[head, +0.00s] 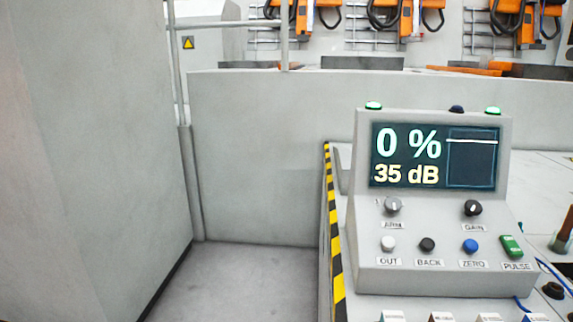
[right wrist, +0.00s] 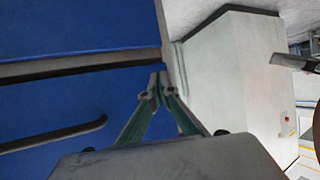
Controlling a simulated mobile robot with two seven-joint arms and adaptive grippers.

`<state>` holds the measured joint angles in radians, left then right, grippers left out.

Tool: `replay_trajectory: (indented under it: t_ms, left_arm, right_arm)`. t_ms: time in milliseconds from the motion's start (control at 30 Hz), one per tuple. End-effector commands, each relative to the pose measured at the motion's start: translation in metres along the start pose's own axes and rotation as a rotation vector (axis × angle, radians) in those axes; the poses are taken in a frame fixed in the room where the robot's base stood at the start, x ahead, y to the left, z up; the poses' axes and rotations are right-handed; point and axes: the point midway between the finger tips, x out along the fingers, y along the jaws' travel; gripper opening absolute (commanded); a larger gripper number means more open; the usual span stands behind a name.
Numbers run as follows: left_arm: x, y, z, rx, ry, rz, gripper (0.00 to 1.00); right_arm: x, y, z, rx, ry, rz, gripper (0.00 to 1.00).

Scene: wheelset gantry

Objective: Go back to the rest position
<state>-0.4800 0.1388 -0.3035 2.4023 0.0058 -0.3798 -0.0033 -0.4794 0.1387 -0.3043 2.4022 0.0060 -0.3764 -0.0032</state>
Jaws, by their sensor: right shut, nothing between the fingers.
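My right gripper (right wrist: 160,88) shows in the right wrist view with its two fingertips together and nothing between them. Behind the fingertips is a blue panel (right wrist: 60,90) with a dark bar across it. Whether the fingers touch it I cannot tell. Neither gripper is in the head view, and my left gripper is in no view. The head view shows a control console (head: 432,195) at the right, its screen (head: 434,158) reading "0 %" and "35 dB".
A grey wall (head: 100,140) fills the left. A low grey barrier (head: 260,140) stands behind a patch of bare floor (head: 240,285). Black-yellow tape (head: 334,220) marks the bench edge. A pale cabinet (right wrist: 225,80) stands right of the gripper in the wrist view.

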Motion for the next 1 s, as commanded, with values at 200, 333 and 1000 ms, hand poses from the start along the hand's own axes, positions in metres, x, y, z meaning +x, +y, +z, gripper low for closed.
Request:
replay_trajectory:
  t_ms: [200, 333, 1000]
  left_arm:
    - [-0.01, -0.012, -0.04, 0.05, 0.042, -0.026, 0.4]
    - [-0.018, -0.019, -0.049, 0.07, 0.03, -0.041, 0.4]
    - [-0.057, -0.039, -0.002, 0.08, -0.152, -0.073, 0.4]
  right_arm:
    - [-0.01, 0.012, -0.04, -0.051, 0.04, 0.026, 0.0]
    - [-0.018, 0.019, -0.048, -0.072, 0.027, 0.042, 0.0]
    - [-0.057, 0.039, -0.002, -0.082, -0.156, 0.074, 0.0]
